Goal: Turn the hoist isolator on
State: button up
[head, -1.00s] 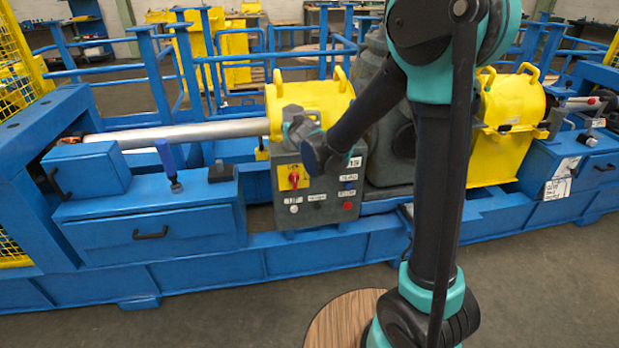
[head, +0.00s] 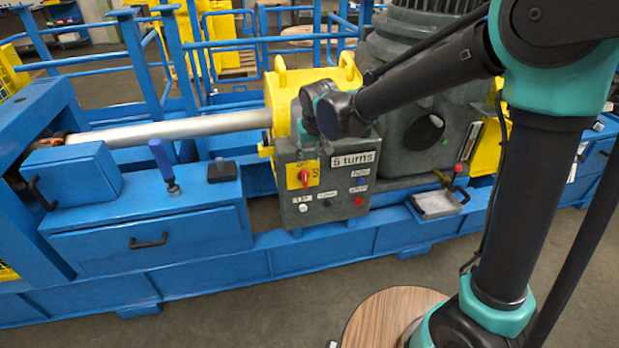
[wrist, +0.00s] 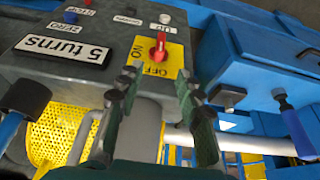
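The hoist isolator is a red rotary handle (head: 304,176) on a yellow plate, on the front of a grey control box (head: 335,210). In the wrist view the red handle (wrist: 158,48) stands upright in the picture, in line with the OFF label below it. The ON label is to its left. My gripper (wrist: 157,88) is open and empty, its two fingers apart on either side below the handle in the wrist picture, not visibly touching it. In the head view my wrist is above the box and the fingers are hidden.
White, black, blue and red buttons (head: 359,200) and a "5 turns" label (head: 353,159) are on the box. A blue lever (head: 162,160) stands on the blue cabinet at left. A yellow guard (head: 284,95) and grey motor housing (head: 400,120) stand behind.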

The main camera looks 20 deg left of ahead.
aim_at(305, 178)
jog(key=x, duration=1.5)
jog(key=shift+w+f, duration=0.1)
jog(key=shift+c, duration=0.3)
grip_shut()
